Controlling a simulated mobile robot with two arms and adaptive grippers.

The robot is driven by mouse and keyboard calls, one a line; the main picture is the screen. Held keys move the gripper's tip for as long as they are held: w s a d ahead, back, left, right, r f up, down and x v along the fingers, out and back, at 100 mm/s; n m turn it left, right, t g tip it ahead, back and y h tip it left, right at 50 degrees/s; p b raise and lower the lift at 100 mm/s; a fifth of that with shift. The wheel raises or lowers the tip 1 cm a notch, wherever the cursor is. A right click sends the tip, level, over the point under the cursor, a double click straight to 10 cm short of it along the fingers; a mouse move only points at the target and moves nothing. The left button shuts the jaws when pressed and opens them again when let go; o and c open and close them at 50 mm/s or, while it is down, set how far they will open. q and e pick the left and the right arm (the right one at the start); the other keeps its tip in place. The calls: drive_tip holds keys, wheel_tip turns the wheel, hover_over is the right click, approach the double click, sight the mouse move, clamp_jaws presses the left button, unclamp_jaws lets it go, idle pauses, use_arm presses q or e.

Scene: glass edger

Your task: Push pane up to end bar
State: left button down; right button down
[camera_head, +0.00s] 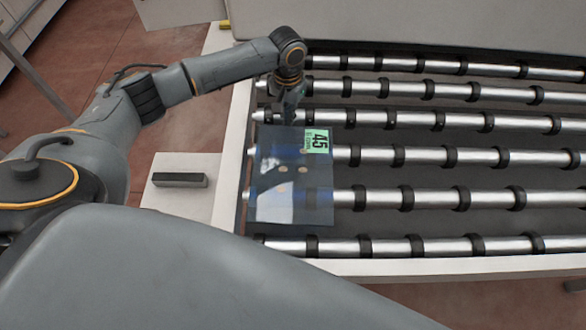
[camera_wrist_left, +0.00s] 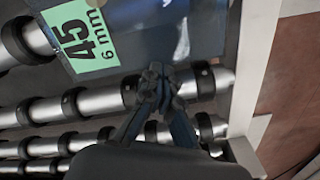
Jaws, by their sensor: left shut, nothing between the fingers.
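The glass pane (camera_head: 290,190) is a dark, bluish, see-through sheet with a green label reading 45, 6 mm. It lies flat on the rollers near the left side of the roller table, and its edge and label also show in the left wrist view (camera_wrist_left: 150,25). My left gripper (camera_head: 288,118) is shut and empty at the pane's far edge. In the left wrist view its fingertips (camera_wrist_left: 157,74) are together right beside that edge; I cannot tell whether they touch. I cannot make out for certain which part is the end bar. My right gripper is not in view.
Steel rollers (camera_head: 388,156) with black rings run across the table, free to the right of the pane. A pale frame (camera_head: 232,130) edges the left side. A dark block (camera_head: 180,180) sits on a white plate beside it. A pale panel (camera_head: 400,20) stands behind.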

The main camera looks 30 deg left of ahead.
use_arm(q)
drive_tip(key=shift+w+a+b, duration=0.2)
drive_tip(key=shift+w+a, duration=0.1)
drive_tip(key=shift+w, duration=0.25)
drive_tip(key=shift+w+a+b, duration=0.15)
drive_tip(key=shift+w+a, duration=0.1)
drive_tip(key=shift+w, duration=0.25)
drive_tip(key=shift+f, duration=0.1)
drive_tip(key=shift+f, duration=0.65)
